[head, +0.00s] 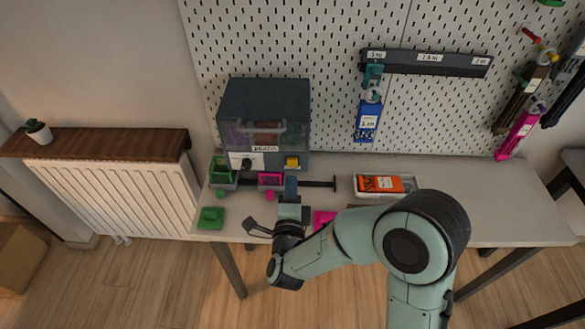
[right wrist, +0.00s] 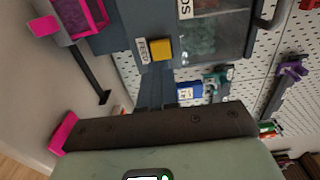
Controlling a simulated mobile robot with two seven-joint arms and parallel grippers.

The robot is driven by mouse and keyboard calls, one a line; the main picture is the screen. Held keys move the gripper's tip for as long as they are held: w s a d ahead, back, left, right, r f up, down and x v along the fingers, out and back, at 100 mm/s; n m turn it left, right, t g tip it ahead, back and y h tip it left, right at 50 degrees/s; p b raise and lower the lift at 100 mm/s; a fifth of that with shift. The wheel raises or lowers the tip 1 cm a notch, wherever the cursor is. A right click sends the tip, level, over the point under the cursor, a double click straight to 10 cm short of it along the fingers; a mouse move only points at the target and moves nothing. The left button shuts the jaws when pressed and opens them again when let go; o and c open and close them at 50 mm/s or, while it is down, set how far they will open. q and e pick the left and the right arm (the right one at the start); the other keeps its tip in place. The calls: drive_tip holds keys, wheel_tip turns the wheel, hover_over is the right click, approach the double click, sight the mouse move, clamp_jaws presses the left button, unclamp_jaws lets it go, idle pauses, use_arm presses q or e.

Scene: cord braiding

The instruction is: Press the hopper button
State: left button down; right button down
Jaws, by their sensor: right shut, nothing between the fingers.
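The hopper (head: 262,100) is a dark grey box with a clear front and a BEADS label, standing at the back of the table against the pegboard. Its yellow button (head: 292,161) is low on the right of its front. In the right wrist view the yellow button (right wrist: 161,49) sits beside a FEED label (right wrist: 142,51). My right gripper (head: 291,180) is shut and empty, just in front of and below the button. Its fingers (right wrist: 155,88) point towards the button in the wrist view; whether they touch it I cannot tell. My left gripper is not in view.
A green bin (head: 222,174) and a pink bin (head: 270,180) stand by a dark bar (head: 320,184) before the hopper. A white tray (head: 362,191) with an orange item (head: 381,184) lies to the right. The table's (head: 475,200) right side is clear.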

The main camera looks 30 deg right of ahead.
sight(294, 164)
drive_tip(key=shift+x, duration=2.15)
drive_tip(key=shift+w, duration=0.1)
drive_tip(key=shift+w+d+f+b, duration=0.1)
drive_tip(key=shift+w+d+b, duration=0.2)
drive_tip(key=shift+w+b, duration=0.2)
drive_tip(key=shift+d+b, duration=0.15)
drive_tip(key=shift+b, duration=0.15)
drive_tip(key=shift+w+r, duration=0.15)
drive_tip(key=shift+r, duration=0.15)
drive_tip(key=shift+d, duration=0.1)
